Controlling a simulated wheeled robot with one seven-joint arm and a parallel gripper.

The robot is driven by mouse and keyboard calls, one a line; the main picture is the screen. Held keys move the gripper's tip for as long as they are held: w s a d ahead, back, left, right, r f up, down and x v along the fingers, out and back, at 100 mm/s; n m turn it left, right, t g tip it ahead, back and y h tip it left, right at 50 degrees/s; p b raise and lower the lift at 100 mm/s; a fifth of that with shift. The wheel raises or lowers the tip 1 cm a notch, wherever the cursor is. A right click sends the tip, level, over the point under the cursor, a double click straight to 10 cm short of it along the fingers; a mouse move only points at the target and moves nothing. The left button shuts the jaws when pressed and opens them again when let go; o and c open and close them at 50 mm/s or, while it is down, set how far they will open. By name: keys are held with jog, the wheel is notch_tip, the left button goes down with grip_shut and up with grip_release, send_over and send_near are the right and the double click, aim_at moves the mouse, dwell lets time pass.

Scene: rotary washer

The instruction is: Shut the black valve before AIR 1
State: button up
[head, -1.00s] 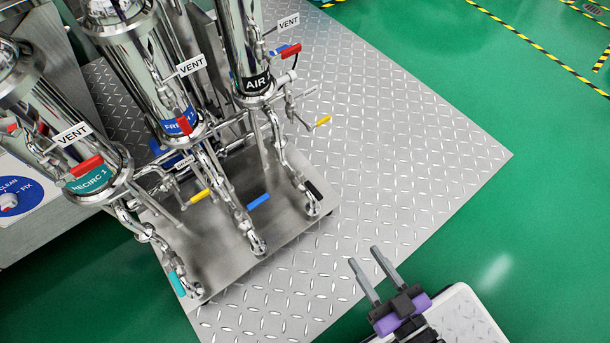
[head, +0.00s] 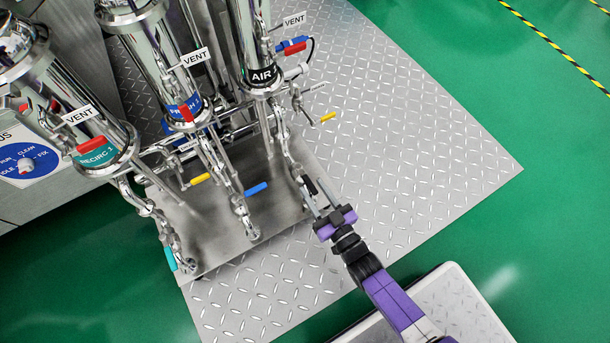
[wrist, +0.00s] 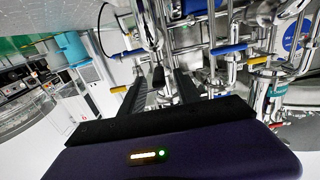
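The AIR column (head: 262,76), with its black label, is the rightmost steel column in the head view. Below it, a pipe runs down to a valve with a black handle (head: 311,186), low over the steel base plate. My gripper (head: 314,191) reaches this handle from the lower right. Its two fingers are apart, one on each side of the handle; whether they touch it I cannot tell. In the wrist view the fingers of my gripper (wrist: 160,76) are also spread, with a small dark part between them that looks like the handle.
A yellow handle (head: 328,117) sticks out right of the AIR pipes. A blue handle (head: 257,188), another yellow handle (head: 200,179) and a teal handle (head: 170,259) lie to the left. The checkered floor plate (head: 420,150) is clear on the right.

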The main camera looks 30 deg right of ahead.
aim_at(304, 176)
jog(key=shift+w+b, duration=0.7)
jog(key=shift+w, duration=2)
grip_shut()
